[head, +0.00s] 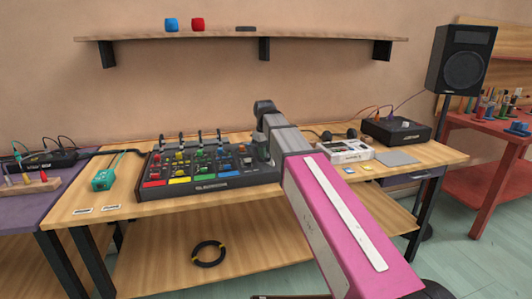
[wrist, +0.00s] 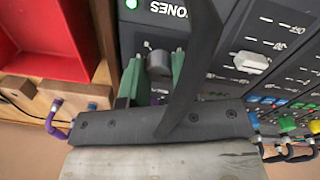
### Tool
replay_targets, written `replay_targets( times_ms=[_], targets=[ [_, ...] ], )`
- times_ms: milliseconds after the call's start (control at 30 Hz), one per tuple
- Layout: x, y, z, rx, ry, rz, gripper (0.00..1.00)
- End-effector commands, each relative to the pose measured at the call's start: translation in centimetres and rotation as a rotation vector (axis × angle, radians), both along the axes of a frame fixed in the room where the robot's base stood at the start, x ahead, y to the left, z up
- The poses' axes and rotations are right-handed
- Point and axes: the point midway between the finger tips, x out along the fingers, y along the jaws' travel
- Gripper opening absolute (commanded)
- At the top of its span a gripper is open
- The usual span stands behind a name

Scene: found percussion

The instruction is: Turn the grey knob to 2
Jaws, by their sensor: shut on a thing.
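The grey knob (wrist: 159,65) sits on the dark panel of the mixer in the wrist view. My gripper (wrist: 155,72) is shut on it, with a green-padded finger at either side. The dial marks around the knob are hidden, so I cannot read its setting. The knob and fingertips are hidden there.
A white fader cap (wrist: 252,62) is right of the knob in the wrist view. Cables plug in along the mixer's back. A teal box (head: 105,178) stands left of the mixer, and a white device (head: 345,151) and black box (head: 396,130) stand to its right.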

Motion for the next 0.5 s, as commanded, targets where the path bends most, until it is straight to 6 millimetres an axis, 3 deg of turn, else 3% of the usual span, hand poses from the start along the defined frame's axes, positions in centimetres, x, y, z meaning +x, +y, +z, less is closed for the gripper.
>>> replay_targets(
  times_ms=[500],
  targets=[
    [0.11, -0.02, 0.05, -0.001, -0.001, -0.478, 0.03]
  ],
)
